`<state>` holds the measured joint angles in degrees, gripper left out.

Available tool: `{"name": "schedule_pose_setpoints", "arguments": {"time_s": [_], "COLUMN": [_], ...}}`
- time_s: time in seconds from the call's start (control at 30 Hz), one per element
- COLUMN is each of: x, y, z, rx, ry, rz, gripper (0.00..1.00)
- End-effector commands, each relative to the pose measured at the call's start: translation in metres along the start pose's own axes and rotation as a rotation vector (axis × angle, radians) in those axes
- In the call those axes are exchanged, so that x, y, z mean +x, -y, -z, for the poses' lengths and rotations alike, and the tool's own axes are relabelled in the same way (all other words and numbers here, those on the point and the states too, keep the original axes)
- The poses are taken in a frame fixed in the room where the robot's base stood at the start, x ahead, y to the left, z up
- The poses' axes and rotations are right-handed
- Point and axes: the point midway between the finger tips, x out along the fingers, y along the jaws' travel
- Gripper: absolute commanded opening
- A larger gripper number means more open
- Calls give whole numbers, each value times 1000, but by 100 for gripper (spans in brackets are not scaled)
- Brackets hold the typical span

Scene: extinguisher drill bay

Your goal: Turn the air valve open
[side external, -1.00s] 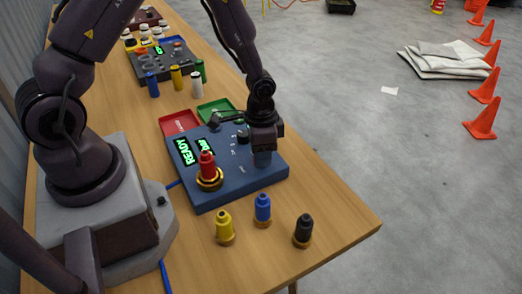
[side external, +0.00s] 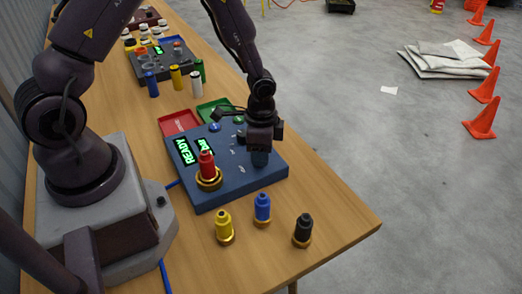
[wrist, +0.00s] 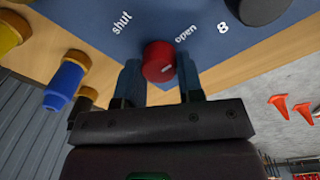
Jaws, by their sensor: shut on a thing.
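The air valve is a round red knob (wrist: 159,62) on the blue panel (side external: 236,187), between the printed words "shut" and "open" in the wrist view. My gripper (wrist: 159,75) has one blue-grey finger on each side of the knob and is shut on it. A small pale mark shows on the knob, but I cannot tell clearly where it points. In the side view my gripper (side external: 260,160) is down at the panel's right part and hides the knob. The green display (side external: 186,151) reads "READY"; a second green display beside it is partly hidden.
A red cylinder (side external: 207,168) stands in a brass ring on the panel. Yellow (side external: 224,228), blue (side external: 262,208) and black (side external: 302,230) cylinders stand near the table's front edge. Red (side external: 179,122) and green (side external: 214,108) trays lie behind the panel. Another panel (side external: 160,62) stands farther back.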

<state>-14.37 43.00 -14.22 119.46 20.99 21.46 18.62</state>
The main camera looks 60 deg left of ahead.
Motion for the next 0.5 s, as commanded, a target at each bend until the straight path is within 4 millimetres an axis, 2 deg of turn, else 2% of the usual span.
{"name": "schedule_pose_setpoints", "arguments": {"time_s": [0.03,0.07,0.13,0.17,0.5], "x": [-1,-1,-1,0,-5], "y": [0,0,0,0,0], "z": [0,0,0,0,0], "rx": [3,3,3,2,-1], "ry": [-1,-1,-1,-1,-2], "rz": [1,1,1,1,2], "gripper": [11,41,57,60,60]}}
